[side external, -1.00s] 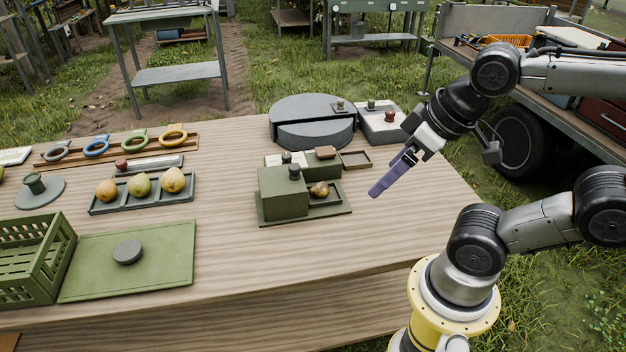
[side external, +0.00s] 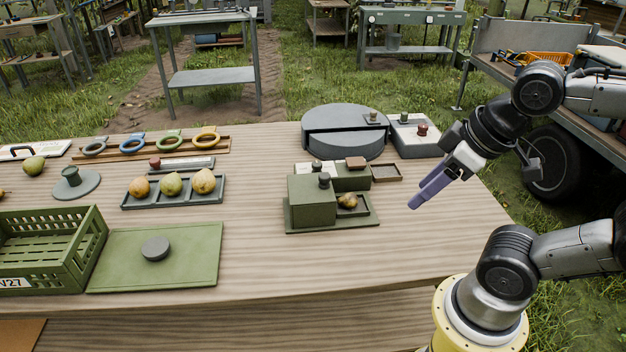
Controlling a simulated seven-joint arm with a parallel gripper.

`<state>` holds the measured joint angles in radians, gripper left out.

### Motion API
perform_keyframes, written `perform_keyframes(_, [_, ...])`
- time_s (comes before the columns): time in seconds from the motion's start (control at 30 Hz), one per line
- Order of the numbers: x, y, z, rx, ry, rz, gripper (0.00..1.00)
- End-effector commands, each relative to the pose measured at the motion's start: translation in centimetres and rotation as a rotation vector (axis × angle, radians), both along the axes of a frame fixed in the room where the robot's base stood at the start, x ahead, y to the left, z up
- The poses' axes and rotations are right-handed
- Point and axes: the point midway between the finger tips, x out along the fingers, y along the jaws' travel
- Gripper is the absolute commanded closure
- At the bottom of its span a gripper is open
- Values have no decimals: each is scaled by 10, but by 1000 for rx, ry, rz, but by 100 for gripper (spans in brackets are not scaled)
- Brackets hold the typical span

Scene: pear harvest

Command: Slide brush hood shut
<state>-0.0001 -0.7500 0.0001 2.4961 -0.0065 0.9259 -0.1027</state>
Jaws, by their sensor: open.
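My gripper (side external: 428,190) is open and empty, with purple fingers pointing down and left. It hovers above the table, right of the hood and pear, apart from both. The near finger partly hides the other.
Behind the hood stands a lower green box (side external: 350,181) with a brown block on top and a small tray (side external: 387,172). A round grey drum (side external: 345,141) and a grey box (side external: 417,140) stand farther back. Left are a pear tray (side external: 173,198), green mat (side external: 190,262) and crate (side external: 50,250).

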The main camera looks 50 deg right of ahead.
Motion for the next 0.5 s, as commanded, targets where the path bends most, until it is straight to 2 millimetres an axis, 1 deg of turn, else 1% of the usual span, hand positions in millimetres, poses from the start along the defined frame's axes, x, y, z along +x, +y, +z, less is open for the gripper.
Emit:
perform_keyframes(0.03, [2, -1, 8, -31, -8, 45, 58])
perform_keyframes(0.13, [12, -7, 31, -119, -5, 164, 76])
perform_keyframes(0.27, [36, -13, 56, -222, 40, 311, 99])
perform_keyframes(0.37, [61, -18, 72, -292, 87, 419, 100])
perform_keyframes(0.47, [89, -22, 84, -356, 149, 529, 100])
perform_keyframes(0.5, [103, -24, 87, -380, 176, 573, 100])
